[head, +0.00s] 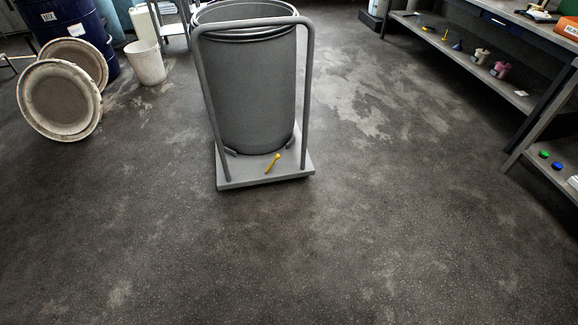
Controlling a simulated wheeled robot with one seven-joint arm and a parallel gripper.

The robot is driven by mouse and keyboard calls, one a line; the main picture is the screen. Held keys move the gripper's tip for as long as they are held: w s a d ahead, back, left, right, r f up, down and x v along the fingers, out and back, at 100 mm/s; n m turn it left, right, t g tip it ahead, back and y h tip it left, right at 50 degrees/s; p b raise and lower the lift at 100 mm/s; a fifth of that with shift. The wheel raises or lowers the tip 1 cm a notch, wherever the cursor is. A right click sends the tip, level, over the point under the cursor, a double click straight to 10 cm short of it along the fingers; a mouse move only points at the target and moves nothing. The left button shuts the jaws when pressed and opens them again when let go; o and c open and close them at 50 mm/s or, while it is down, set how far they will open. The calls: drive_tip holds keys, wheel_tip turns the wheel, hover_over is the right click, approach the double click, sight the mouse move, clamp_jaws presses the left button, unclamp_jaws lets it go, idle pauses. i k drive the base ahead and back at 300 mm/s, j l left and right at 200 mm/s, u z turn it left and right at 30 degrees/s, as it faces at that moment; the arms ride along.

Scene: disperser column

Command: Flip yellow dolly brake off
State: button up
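A grey dolly (230,182) stands on the floor at the upper middle of the head view. It has a flat base and a tall tubular push handle (309,95) on the side facing me. A small yellow brake lever (272,164) sits on the base near its front edge, between the handle posts. The lever is tilted, with its rounded knob end toward the upper right. A large grey drum (252,100) stands on the dolly behind the handle. My gripper is not in view.
Two round lids (60,100) lean by a dark blue drum (75,25) at the left, near a white bucket (146,63). A workbench with a lower shelf (470,65) holding small items runs along the right. The floor before the dolly is clear.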

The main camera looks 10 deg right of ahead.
sight(277, 157)
drive_tip(key=i+j, duration=0.1)
drive_tip(key=i, duration=0.2)
drive_tip(key=i+j, duration=0.1)
drive_tip(key=i, duration=0.25)
drive_tip(key=i+l+u, duration=0.2)
drive_tip(key=i+l, duration=0.3)
drive_tip(key=i+l+u, duration=0.2)
drive_tip(key=i+l, duration=0.4)
drive_tip(key=i+l+u, duration=0.2)
drive_tip(key=i+l, duration=0.35)
drive_tip(key=l, duration=0.1)
